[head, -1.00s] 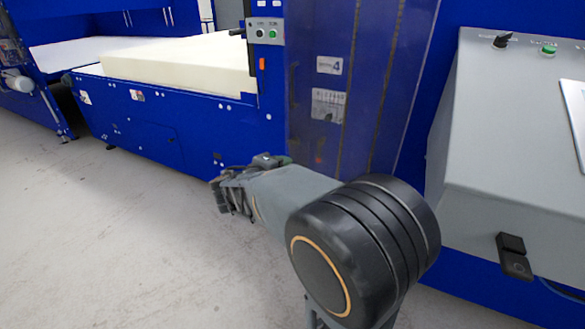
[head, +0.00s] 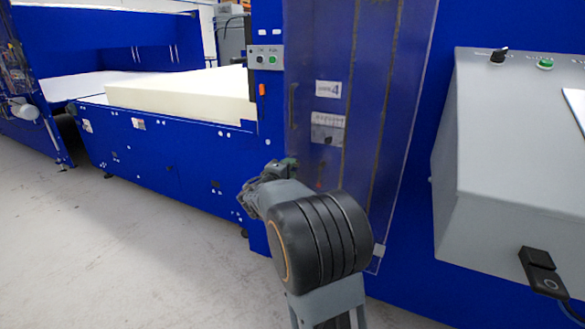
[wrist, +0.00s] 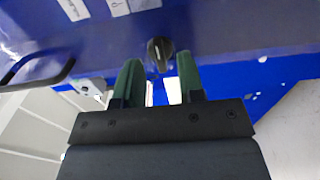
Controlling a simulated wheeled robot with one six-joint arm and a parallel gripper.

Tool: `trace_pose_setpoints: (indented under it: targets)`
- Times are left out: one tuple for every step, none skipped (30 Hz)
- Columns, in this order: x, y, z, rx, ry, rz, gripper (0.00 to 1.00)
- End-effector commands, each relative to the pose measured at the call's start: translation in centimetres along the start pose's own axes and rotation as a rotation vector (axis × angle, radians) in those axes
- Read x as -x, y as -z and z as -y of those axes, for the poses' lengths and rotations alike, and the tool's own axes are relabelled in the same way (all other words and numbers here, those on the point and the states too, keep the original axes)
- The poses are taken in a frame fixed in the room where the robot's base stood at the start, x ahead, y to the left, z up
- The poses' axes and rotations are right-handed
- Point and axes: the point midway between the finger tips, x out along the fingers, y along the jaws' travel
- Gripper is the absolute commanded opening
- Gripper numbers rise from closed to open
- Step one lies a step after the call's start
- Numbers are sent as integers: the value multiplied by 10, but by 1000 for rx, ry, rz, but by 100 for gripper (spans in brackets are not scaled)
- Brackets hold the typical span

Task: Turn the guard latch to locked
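A black rotary knob (wrist: 160,52), which looks like the guard latch, sits on the blue guard panel in the wrist view. A pale mark shows on its face. My gripper (wrist: 156,72) is open, with its two dark green fingers apart and nothing between them. The knob appears just beyond the fingertips, roughly centred on the gap; I see no contact. In the head view my gripper (head: 287,163) is in front of the lower part of the translucent guard (head: 375,130), partly hidden by my arm. I cannot make out the latch clearly there.
A cream foam block (head: 180,97) lies on the blue machine bed left of the guard. A button box (head: 265,57) is on the post above. A grey control console (head: 500,150) stands at the right. A dark bar handle (wrist: 38,76) shows in the wrist view.

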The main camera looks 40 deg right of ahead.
Motion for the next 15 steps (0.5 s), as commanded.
trace_pose_setpoints:
  targets:
    - [-6,0,0,0,0,1,36]
    - [-9,0,0,0,0,0,36]
    - [-13,0,1,0,1,1,36]
    - [-15,0,1,0,1,1,36]
    - [-17,0,0,0,1,1,36]
    - [-19,0,0,-1,1,1,36]
    - [-20,0,0,0,1,0,36]
    - [-22,0,0,0,1,0,36]
    - [-22,0,0,0,1,-1,36]
    - [-23,0,0,0,1,-1,36]
    - [-23,0,0,0,1,-1,36]
    - [-24,0,0,0,1,-1,36]
    - [-24,0,0,0,1,-1,36]
    - [-24,0,0,0,1,-1,36]
    - [-24,0,0,0,1,-1,36]
